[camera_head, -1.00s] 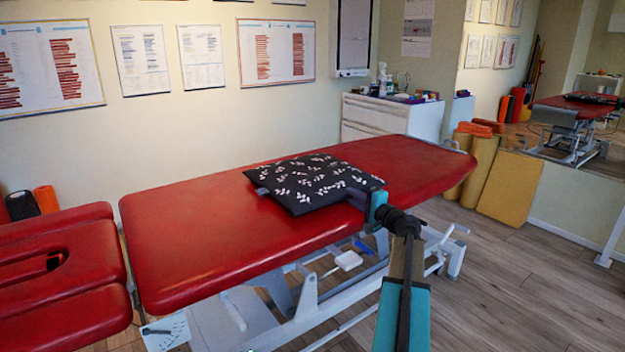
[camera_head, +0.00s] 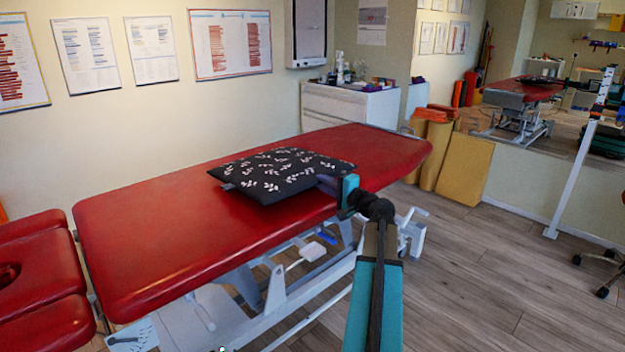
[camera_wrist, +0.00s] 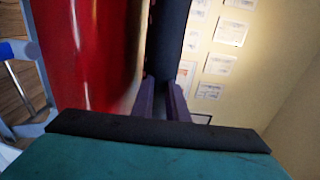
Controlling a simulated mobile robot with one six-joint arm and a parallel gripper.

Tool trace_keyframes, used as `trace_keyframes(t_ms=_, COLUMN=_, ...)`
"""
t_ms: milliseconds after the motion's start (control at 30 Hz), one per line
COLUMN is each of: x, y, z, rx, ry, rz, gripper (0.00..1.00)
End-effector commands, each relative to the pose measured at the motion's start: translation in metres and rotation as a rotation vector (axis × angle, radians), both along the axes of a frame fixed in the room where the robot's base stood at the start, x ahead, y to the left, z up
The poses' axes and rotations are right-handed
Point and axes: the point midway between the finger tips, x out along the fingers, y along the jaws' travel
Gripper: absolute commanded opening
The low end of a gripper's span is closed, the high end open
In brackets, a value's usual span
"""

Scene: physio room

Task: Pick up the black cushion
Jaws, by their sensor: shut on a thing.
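The black cushion (camera_head: 262,180) with a white leaf pattern shows over the red treatment table (camera_head: 150,235), near its middle. My gripper (camera_head: 328,184) is shut on the cushion's near right edge, at the table's near side. In the wrist view my two purple fingers (camera_wrist: 163,98) lie on either side of the dark cushion (camera_wrist: 170,40), seen nearly edge-on. A thin pale strip shows there between the cushion and the red table top (camera_wrist: 90,50). How high the cushion is above the table is hard to tell. Its underside is hidden.
Another red padded bench (camera_head: 38,290) stands at the left. A white cabinet (camera_head: 345,105) with small items is behind the table. Yellow rolls (camera_head: 433,155) and a board (camera_head: 465,168) lean by the mirror.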

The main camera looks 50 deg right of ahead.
Motion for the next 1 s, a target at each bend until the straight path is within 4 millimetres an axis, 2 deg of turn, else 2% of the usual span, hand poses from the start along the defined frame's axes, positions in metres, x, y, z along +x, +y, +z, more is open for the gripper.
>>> trace_keyframes(t_ms=33, x=-0.012, y=0.004, z=0.004, rx=0.001, ry=-0.003, rz=-0.001, gripper=0.00)
trace_keyframes(t_ms=200, x=-0.049, y=0.008, z=0.007, rx=0.001, ry=-0.003, rz=-0.003, gripper=0.00)
trace_keyframes(t_ms=500, x=-0.097, y=0.014, z=0.011, rx=0.001, ry=-0.004, rz=0.000, gripper=0.00)
trace_keyframes(t_ms=700, x=-0.110, y=0.016, z=0.012, rx=0.001, ry=-0.004, rz=0.000, gripper=0.00)
trace_keyframes(t_ms=1000, x=-0.113, y=0.016, z=0.012, rx=0.001, ry=-0.004, rz=0.002, gripper=0.00)
